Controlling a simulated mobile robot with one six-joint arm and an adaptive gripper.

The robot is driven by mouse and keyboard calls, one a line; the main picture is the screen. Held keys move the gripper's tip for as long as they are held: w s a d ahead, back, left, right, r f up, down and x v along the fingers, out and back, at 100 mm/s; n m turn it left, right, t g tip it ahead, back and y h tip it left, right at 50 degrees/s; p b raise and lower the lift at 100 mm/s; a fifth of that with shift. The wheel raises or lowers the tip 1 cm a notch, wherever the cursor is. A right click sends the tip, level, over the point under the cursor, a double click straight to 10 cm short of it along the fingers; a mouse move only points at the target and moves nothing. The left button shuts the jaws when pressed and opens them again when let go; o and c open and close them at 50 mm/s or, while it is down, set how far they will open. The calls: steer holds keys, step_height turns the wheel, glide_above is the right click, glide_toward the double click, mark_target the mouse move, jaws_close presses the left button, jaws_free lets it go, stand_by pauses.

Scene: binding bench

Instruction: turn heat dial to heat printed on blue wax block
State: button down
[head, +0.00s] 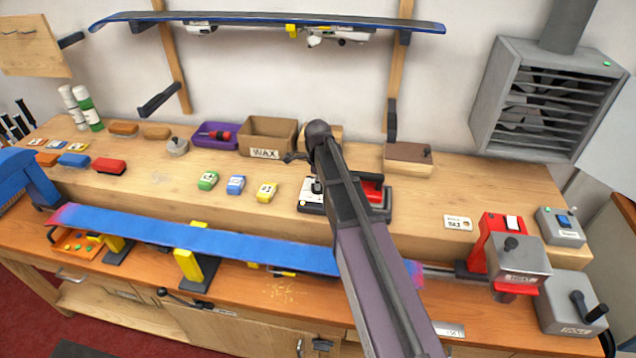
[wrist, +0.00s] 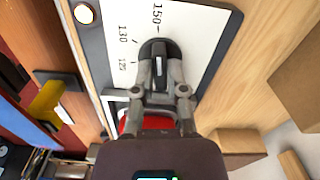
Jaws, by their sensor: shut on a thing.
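In the wrist view my gripper (wrist: 161,76) is shut on the black heat dial (wrist: 157,48), one finger on each side of it. The dial sits on a white scale plate (wrist: 197,37) with the printed numbers 120, 130 and 150 in view. A pale line shows on the dial between the fingers; the exact reading cannot be told. In the head view the plate (head: 309,196) shows left of my arm, which hides much of the unit and my fingers. The blue wax block (head: 236,185) lies on the bench between a green block (head: 207,180) and a yellow block (head: 267,192); its print is too small to read.
A round lamp (wrist: 84,14) glows at the plate's corner. A red iron-like piece (head: 372,188) is right of my arm. A purple tray (head: 214,134) and a WAX box (head: 267,136) stand behind. A blue ski or board (head: 200,238) lies across the front.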

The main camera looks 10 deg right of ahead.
steer(key=shift+s+d, duration=0.1)
steer(key=shift+s, duration=0.05)
steer(key=c, duration=0.7)
jaws_free()
